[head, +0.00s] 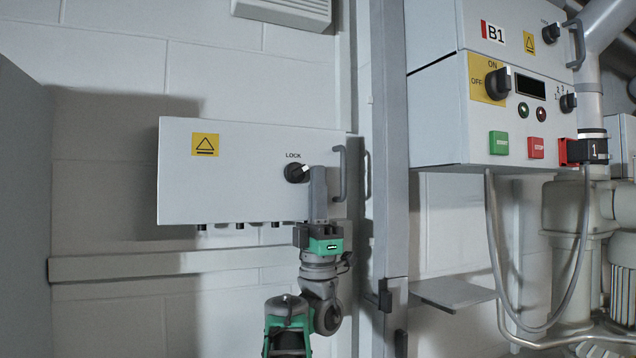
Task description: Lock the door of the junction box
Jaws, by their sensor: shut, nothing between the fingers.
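The junction box (225,185) is a light grey wall box at the left of centre, with a yellow warning label. Its door looks shut. The black lock knob (295,172) sits under the word LOCK near the right side of the door, with its pale mark pointing to the upper right. A grey bar handle (340,175) stands on the door's right edge. My gripper (318,172) points up in front of the door, its fingertips just right of the knob. It is shut and empty. Whether the fingertips touch the knob cannot be told.
A grey vertical post (388,130) stands right of the box. Beyond it hangs the B1 control cabinet (435,115) with knobs and buttons, a small shelf (452,293) and pipes. Several cable glands line the box's underside.

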